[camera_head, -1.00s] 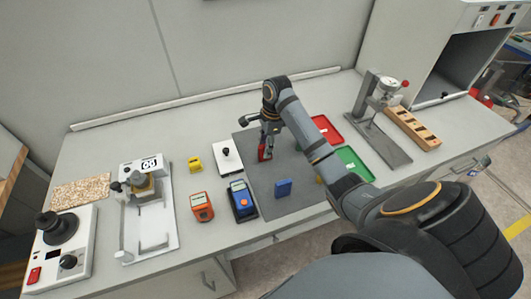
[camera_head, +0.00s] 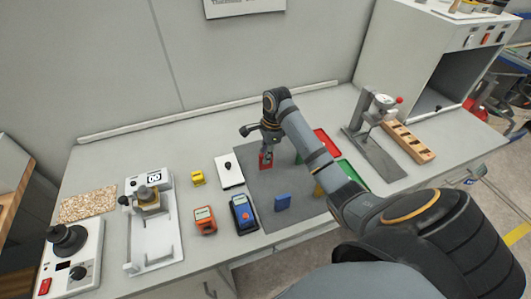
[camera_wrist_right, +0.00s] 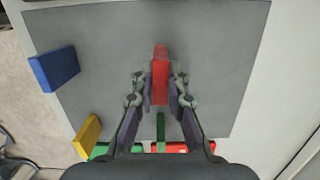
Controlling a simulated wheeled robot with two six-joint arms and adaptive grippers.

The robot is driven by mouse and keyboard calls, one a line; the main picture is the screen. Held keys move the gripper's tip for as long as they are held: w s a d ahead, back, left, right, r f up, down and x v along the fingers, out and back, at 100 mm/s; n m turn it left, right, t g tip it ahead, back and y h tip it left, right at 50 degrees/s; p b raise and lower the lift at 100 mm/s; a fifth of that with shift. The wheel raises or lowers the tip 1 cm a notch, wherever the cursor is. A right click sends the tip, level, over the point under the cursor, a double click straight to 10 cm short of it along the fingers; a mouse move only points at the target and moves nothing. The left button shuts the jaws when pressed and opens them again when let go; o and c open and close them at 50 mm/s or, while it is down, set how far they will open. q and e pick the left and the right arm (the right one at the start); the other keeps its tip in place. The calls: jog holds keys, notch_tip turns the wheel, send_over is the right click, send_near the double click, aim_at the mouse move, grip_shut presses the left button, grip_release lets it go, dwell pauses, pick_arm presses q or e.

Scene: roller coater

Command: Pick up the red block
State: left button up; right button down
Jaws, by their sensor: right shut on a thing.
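The red block (camera_head: 265,161) is upright between the fingers of my right gripper (camera_head: 268,150), over the dark grey mat (camera_head: 245,182). In the right wrist view the red block (camera_wrist_right: 160,82) sits between the two fingers of my right gripper (camera_wrist_right: 161,92), which is shut on it. The block appears a little above the mat, but the gap is hard to judge. My left gripper is in neither view.
A blue block (camera_head: 283,202) stands at the mat's front. A yellow block (camera_wrist_right: 87,136) and a green block (camera_wrist_right: 160,126) are nearby. A red tray (camera_head: 327,142) and a green tray (camera_head: 353,172) lie right of the mat, partly behind my arm.

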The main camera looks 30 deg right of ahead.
jog(key=s+r+p, duration=0.8)
jog(key=s+r, duration=0.1)
jog(key=s, duration=0.5)
jog(key=shift+d+r, duration=0.4)
jog(key=shift+d, duration=0.05)
